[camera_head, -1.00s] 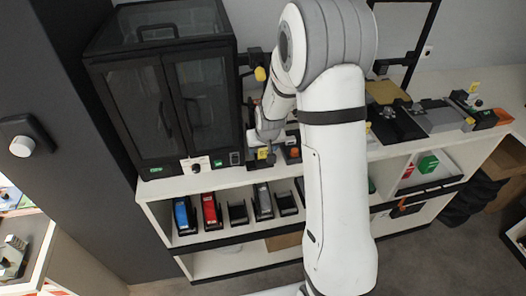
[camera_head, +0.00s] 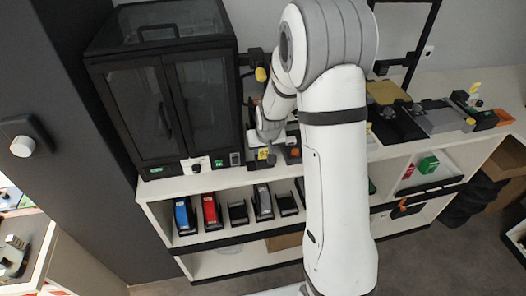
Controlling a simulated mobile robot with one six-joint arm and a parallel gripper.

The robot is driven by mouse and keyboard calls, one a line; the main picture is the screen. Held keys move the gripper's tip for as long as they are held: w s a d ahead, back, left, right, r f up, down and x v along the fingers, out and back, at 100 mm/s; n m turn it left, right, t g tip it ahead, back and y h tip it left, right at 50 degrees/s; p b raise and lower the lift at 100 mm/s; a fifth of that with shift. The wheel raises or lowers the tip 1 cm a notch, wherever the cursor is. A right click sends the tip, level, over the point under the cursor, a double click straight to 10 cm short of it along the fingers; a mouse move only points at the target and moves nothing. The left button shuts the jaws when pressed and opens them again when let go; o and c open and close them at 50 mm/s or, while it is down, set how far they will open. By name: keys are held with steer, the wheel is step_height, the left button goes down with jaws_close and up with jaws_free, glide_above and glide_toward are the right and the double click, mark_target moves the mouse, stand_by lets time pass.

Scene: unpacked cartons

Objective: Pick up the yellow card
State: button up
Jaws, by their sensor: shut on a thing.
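A small yellow card (camera_head: 263,153) with dark marks shows upright at the front of the white bench top, right of the black cabinet. My gripper (camera_head: 267,143) is at the card, at the lower end of my white arm. It is small in view and partly hidden by my own wrist; it is shut on the yellow card. Whether the card touches the bench top cannot be told.
A black cabinet (camera_head: 165,105) with glass doors stands left of my gripper. A small orange and black device (camera_head: 293,153) sits close on the right. A blue box (camera_head: 184,215) and a red box (camera_head: 210,210) are on the shelf below. Grey and black equipment (camera_head: 430,117) stands further right.

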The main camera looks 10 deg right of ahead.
steer(key=shift+r, duration=0.45)
steer(key=b+v, duration=0.2)
steer(key=shift+r, duration=0.3)
steer(key=s+b, duration=0.4)
steer(key=s, duration=1.3)
steer(key=shift+s, duration=0.2)
